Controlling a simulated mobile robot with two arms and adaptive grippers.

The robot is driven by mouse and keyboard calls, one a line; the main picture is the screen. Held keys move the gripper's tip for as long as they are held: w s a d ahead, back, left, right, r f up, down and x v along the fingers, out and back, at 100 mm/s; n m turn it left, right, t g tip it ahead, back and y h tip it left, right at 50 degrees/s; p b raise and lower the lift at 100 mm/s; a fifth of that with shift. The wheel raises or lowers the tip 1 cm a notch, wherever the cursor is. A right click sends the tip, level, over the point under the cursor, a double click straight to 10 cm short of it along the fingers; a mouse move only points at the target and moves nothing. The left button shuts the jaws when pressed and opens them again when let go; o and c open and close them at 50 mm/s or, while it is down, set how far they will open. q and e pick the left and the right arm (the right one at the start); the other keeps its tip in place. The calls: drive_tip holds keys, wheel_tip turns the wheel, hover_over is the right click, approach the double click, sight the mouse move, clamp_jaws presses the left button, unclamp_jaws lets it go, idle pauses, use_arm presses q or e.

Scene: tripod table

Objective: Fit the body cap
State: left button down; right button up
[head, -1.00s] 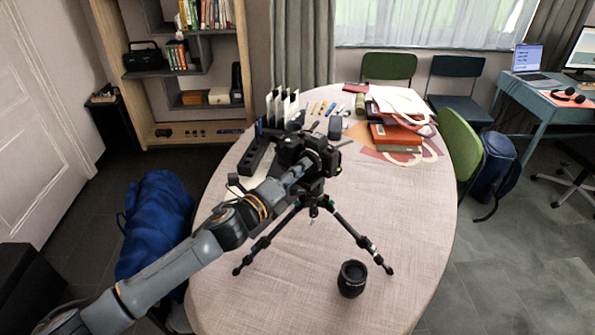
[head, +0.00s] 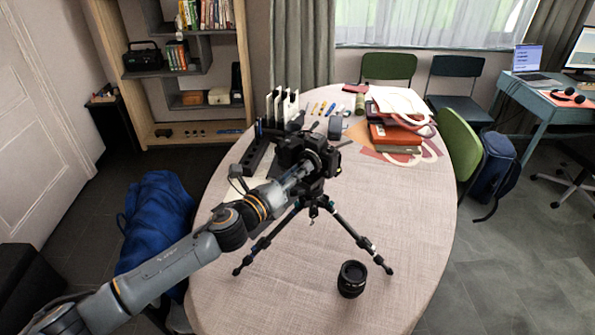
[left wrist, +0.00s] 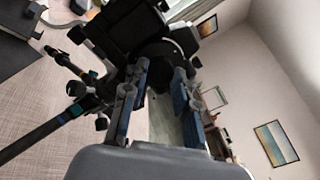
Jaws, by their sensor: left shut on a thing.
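The black camera (head: 292,150) sits on top of the tripod (head: 313,203), which stands on the table. My left gripper (head: 308,168) reaches to the camera's front. In the left wrist view my left gripper (left wrist: 160,78) has its two blue-grey fingers around a dark round piece, which looks like the body cap (left wrist: 157,50). The cap is right at the front of the camera body (left wrist: 125,30). Dark on dark, I cannot tell whether it is seated in the mount or just touching it. My right gripper is not in view.
A black lens (head: 352,279) stands on the table (head: 420,220) near the front. Behind the camera are a black rack with white cards (head: 285,105), pens and a stack of books (head: 395,134). The table's right side is clear.

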use_arm(q)
drive_tip(key=shift+r, duration=0.1)
idle(0.3)
drive_tip(key=shift+m, duration=1.5)
drive_tip(key=shift+p, duration=0.3)
drive_tip(key=c, duration=1.4)
unclamp_jaws()
drive_tip(key=shift+m, duration=0.3)
drive_tip(key=o, duration=0.4)
drive_tip(key=shift+w+d, duration=0.1)
drive_tip(key=shift+o, duration=0.2)
drive_tip(key=shift+o, duration=1.2)
